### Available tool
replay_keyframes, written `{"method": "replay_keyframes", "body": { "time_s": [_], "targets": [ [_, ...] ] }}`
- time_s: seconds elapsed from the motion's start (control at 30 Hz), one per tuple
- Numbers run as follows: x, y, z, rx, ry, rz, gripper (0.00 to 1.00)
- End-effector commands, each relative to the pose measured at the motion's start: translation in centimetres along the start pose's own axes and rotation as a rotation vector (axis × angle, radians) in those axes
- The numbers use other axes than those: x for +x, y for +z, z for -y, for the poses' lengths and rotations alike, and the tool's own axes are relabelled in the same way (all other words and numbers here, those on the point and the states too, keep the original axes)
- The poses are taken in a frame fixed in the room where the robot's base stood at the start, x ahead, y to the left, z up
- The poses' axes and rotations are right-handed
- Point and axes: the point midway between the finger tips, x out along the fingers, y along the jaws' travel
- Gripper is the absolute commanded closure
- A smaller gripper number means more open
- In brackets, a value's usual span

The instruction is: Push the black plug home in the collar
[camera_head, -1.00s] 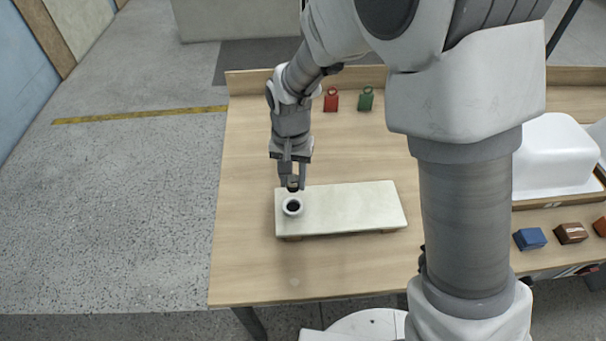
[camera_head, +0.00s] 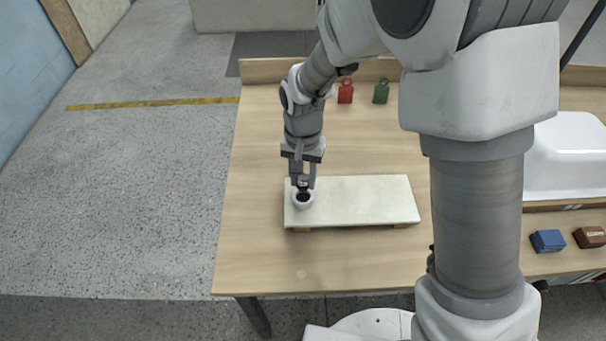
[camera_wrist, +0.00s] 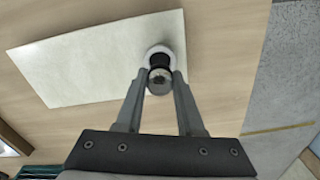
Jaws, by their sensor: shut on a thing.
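The collar (camera_head: 303,204) is a short white ring on the left end of a pale slab; its rim also shows in the wrist view (camera_wrist: 154,50). My gripper (camera_head: 303,184) points down at the collar from above and behind it. In the wrist view my gripper (camera_wrist: 159,75) is shut on the black plug (camera_wrist: 160,62), holding it by a round metallic knob. The plug's black end overlaps the collar's opening there. I cannot tell whether it has entered the bore, as the fingers and knob hide part of it.
The pale slab (camera_head: 365,200) rests on small wooden feet on the wooden table (camera_head: 260,240). Red (camera_head: 345,93) and green (camera_head: 381,92) tagged pieces stand at the back. A white tub shell (camera_head: 565,160) and blue (camera_head: 548,240) and brown (camera_head: 590,237) blocks lie right.

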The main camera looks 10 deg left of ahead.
Motion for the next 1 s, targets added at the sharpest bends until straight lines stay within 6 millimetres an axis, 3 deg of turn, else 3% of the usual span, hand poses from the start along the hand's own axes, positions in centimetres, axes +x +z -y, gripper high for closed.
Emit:
{"method": "replay_keyframes", "body": {
  "time_s": [0.1,0.27,1.0],
  "targets": [
    [1.5,0.0,0.0,0.0,0.0,0.0,1.0],
    [2.2,0.0,0.0,0.0,0.0,-0.001,1.0],
    [2.3,0.0,0.0,0.0,0.0,-0.001,1.0]
  ]
}}
